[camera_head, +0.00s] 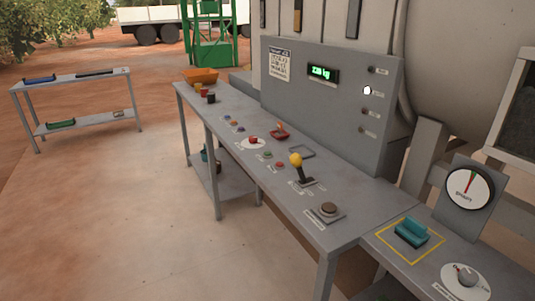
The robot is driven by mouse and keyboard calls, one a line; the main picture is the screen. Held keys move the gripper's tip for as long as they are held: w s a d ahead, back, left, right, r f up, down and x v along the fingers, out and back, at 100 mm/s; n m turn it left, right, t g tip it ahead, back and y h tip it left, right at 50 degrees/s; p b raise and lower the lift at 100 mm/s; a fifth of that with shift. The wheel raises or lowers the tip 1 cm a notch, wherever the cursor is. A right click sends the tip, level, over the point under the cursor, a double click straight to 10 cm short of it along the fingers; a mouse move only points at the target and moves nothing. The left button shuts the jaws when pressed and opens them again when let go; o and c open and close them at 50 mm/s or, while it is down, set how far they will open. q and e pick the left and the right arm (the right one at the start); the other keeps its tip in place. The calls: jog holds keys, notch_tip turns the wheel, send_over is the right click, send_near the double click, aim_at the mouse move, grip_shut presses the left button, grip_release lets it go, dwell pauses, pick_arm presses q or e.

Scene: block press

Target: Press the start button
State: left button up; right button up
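A small green button (267,155) sits on the top of the long grey control table (230,120), near its middle. A small red button (280,165) is just to its right and nearer. The labels beside them are too small to read, so I cannot tell for certain which is the start button. A larger red knob (253,141) on a round white plate is to the left of the green one. A dark brown round button (328,208) on a square base is near the table's near end. Neither of my grippers is in view.
A grey panel (330,95) with a green display rises behind the table. A teal block (411,232) lies inside a yellow outline. Open floor lies left.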

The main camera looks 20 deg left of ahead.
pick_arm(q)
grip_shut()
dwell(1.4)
